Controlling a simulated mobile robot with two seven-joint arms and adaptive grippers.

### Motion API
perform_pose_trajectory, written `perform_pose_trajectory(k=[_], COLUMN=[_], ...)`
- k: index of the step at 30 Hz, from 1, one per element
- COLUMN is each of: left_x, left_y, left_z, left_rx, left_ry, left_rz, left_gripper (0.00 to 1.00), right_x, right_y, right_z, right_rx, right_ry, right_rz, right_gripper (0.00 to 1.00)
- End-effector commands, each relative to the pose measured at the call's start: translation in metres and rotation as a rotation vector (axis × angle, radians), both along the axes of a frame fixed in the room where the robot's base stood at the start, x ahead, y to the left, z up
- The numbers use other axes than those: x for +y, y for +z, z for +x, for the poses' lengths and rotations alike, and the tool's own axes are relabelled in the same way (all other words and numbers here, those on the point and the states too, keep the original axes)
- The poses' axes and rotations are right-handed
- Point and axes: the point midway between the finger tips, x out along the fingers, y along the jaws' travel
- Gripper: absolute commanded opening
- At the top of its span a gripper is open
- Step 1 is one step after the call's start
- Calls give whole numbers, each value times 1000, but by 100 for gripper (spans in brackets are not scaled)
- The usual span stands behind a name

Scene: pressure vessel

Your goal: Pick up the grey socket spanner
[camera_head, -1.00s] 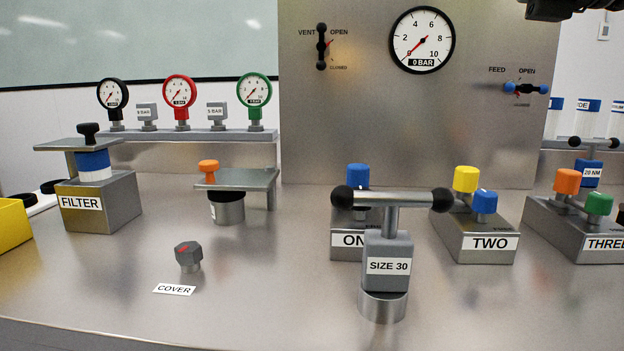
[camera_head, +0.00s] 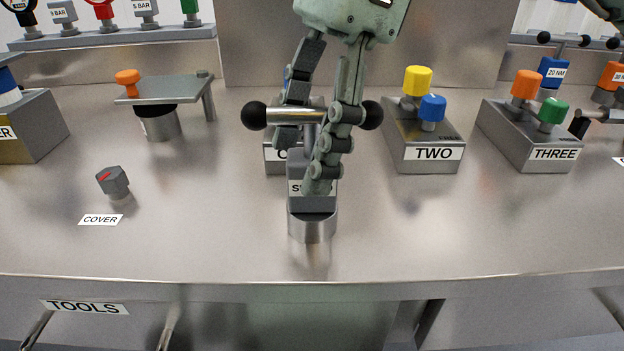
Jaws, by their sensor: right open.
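The grey socket spanner (camera_head: 312,205) stands upright in the front middle of the bench, on a round metal base. It has a T-handle with a black ball at each end, and its label is mostly hidden behind my gripper. My right gripper (camera_head: 301,160) comes down from above at the spanner. It is open, with its fingers in front of and beside the T-handle bar; whether they touch it I cannot tell. My left gripper is not in view.
Block ONE stands behind the spanner, mostly hidden. Blocks TWO (camera_head: 424,137) and THREE (camera_head: 530,137) stand to the right. A dark hexagonal knob (camera_head: 113,182) and an orange-knobbed bracket (camera_head: 165,90) stand to the left. The bench's front edge is close.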

Motion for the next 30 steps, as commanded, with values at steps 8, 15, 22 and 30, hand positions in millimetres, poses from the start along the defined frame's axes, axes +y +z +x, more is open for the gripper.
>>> perform_pose_trajectory(k=[8,15,22,30], left_x=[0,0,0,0], left_y=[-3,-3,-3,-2], left_z=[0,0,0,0], left_rx=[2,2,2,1], left_ry=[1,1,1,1], left_rz=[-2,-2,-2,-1], left_gripper=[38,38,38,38], right_x=[4,4,4,4], right_y=[-14,-14,-14,-14], right_z=[-2,-2,-2,-2], right_rx=[0,0,0,1], right_ry=[0,0,0,0], right_rz=[2,2,2,2], right_gripper=[58,41,12,0])
